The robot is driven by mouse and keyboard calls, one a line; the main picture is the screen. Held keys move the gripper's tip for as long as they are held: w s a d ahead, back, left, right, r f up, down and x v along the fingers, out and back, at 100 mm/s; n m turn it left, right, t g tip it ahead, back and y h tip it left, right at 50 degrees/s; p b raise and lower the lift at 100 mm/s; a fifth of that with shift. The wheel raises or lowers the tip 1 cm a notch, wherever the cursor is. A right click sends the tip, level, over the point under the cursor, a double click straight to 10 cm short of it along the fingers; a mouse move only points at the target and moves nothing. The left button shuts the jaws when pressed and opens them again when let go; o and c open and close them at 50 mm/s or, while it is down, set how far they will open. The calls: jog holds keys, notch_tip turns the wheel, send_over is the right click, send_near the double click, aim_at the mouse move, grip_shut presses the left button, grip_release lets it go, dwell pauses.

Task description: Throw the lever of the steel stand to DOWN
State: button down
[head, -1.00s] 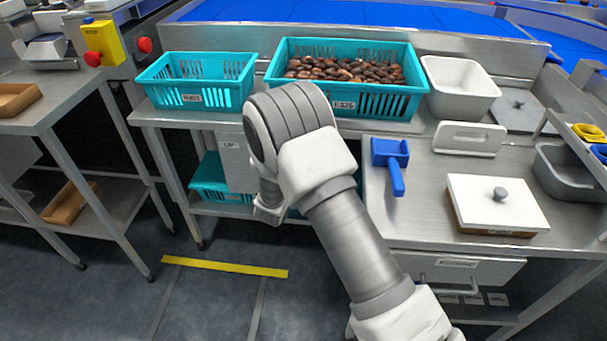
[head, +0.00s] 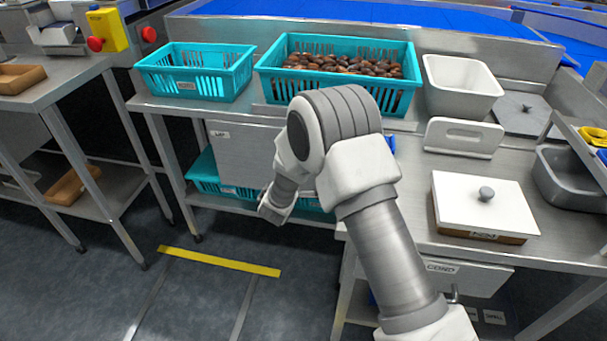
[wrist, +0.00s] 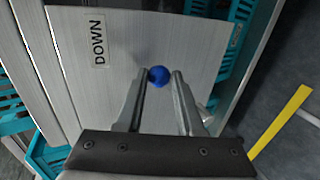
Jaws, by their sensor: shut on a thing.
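The steel stand shows as a grey panel (head: 240,152) under the bench in the head view, with a small UP label (head: 220,134) at its upper left. In the wrist view the same panel (wrist: 100,105) fills the middle and carries a DOWN label (wrist: 98,43). The lever's round blue knob (wrist: 158,77) is between the fingertips of my gripper (wrist: 161,80), which is shut on it. The lever's shaft is not clearly visible. In the head view my arm hides the knob and part of the panel.
On the bench stand an empty teal crate (head: 150,82), a teal crate of dates (head: 345,97), a white bin (head: 460,90) and a white-lidded box (head: 470,195). A teal crate (head: 205,170) sits on the lower shelf. The floor by the yellow strip (head: 220,261) is clear.

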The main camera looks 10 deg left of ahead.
jog(key=shift+s+a+f, duration=0.2)
jog(key=shift+a+f, duration=0.05)
jog(key=shift+a, duration=0.2)
jog(key=c, duration=0.6)
grip_release()
jog(key=shift+w+d, duration=0.1)
jog(key=shift+d, duration=0.05)
jog(key=p+v, duration=0.4)
jog(key=v, duration=1.3)
jog(key=shift+r, duration=0.15)
jog(key=shift+s, duration=0.2)
